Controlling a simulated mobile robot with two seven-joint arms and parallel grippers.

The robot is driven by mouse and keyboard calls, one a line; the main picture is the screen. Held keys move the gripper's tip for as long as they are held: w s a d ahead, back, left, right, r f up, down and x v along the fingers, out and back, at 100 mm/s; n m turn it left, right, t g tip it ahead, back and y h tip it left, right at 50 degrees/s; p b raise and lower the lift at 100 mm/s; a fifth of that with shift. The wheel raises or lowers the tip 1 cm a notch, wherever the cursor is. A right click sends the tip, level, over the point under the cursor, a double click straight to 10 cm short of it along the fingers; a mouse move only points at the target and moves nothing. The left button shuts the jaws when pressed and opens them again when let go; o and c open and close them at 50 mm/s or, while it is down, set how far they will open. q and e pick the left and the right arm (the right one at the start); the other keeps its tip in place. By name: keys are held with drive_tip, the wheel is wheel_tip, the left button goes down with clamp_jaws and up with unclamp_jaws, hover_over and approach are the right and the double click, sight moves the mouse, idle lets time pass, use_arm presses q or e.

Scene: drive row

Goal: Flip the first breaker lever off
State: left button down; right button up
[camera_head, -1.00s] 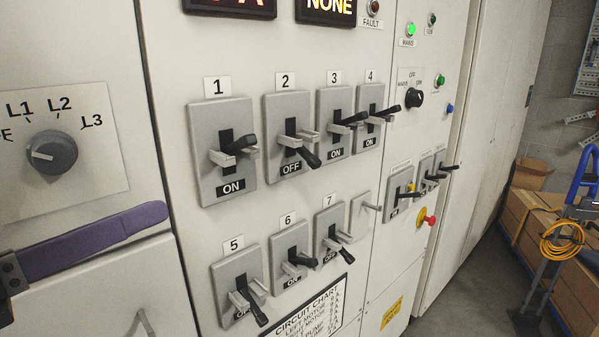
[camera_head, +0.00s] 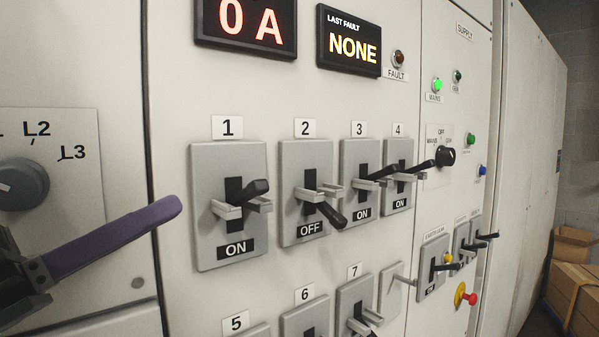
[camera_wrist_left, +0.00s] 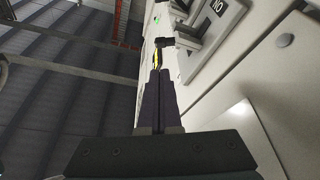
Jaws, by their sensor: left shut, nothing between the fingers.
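The first breaker (camera_head: 228,165) is a grey plate under the number 1 on the white panel, with an ON label showing. Its black lever (camera_head: 257,188) is tilted up and sticks out to the right between light grey side guards. My left gripper (camera_head: 172,208), with purple fingers, is shut and empty. It is to the left of the first breaker in the head view, apart from the lever. In the left wrist view, the closed fingers (camera_wrist_left: 160,76) point toward the panel, with a grey breaker plate (camera_wrist_left: 228,18) beyond them. My right gripper is out of view.
Breaker 2 (camera_head: 293,160) has its lever down and reads OFF. Breakers 3 (camera_head: 350,152) and 4 (camera_head: 395,150) read ON. A lower row of breakers sits below. A rotary selector (camera_head: 22,183) is at the left. Cardboard boxes (camera_head: 585,290) stand at the far right.

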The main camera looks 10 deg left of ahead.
sight(246, 196)
use_arm(q)
drive_tip(key=p+x, duration=0.2)
drive_tip(key=x, duration=0.7)
drive_tip(key=shift+s+d+f+m+h+b, duration=0.1)
drive_tip(key=shift+f+m+h+b, duration=0.1)
drive_tip(key=shift+m+h+b, duration=0.25)
